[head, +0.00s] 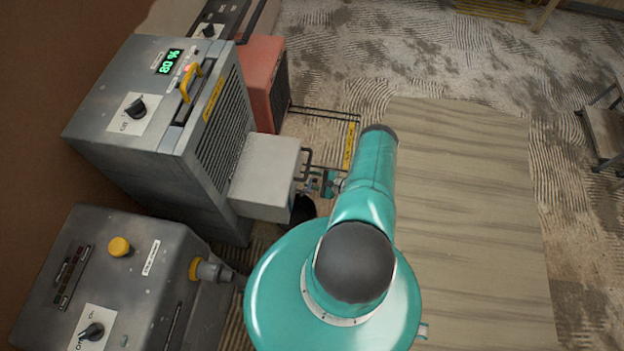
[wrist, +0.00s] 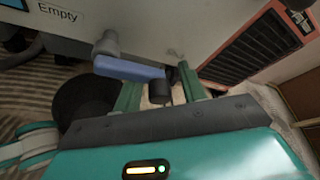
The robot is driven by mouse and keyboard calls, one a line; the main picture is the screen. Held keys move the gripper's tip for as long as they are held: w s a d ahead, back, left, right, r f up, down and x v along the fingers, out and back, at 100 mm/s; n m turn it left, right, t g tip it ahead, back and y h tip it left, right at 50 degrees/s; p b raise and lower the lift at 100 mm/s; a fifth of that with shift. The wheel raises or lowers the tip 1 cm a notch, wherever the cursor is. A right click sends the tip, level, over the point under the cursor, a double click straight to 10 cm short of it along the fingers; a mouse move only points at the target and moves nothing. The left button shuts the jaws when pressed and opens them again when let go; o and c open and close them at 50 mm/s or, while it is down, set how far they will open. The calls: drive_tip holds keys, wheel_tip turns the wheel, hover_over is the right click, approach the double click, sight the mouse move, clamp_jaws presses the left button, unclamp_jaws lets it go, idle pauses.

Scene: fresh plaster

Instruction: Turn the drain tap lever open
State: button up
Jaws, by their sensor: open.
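The drain tap lever (wrist: 128,69) is a blue-grey bar in the wrist view. It runs rightward from a grey pivot (wrist: 106,46) on the face of a pale tank (wrist: 160,22). A short dark cylinder (wrist: 160,91) shows by its right end. My gripper (wrist: 158,78) is open, its two green fingers pointing at the tank. The cylinder and the lever's right end appear between the fingers; I cannot tell whether they touch. In the head view my gripper (head: 331,183) is small and partly hidden by my arm, right of the tank (head: 265,180); the lever is not clear there.
A black bucket (wrist: 82,100) stands below and left of the lever. The tank is fixed to a grey machine (head: 150,105) with a green display. A red unit (head: 262,80) is behind it, and a second grey cabinet (head: 110,275) is in front.

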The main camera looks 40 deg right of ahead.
drive_tip(key=shift+c, duration=0.4)
drive_tip(key=c, duration=0.8)
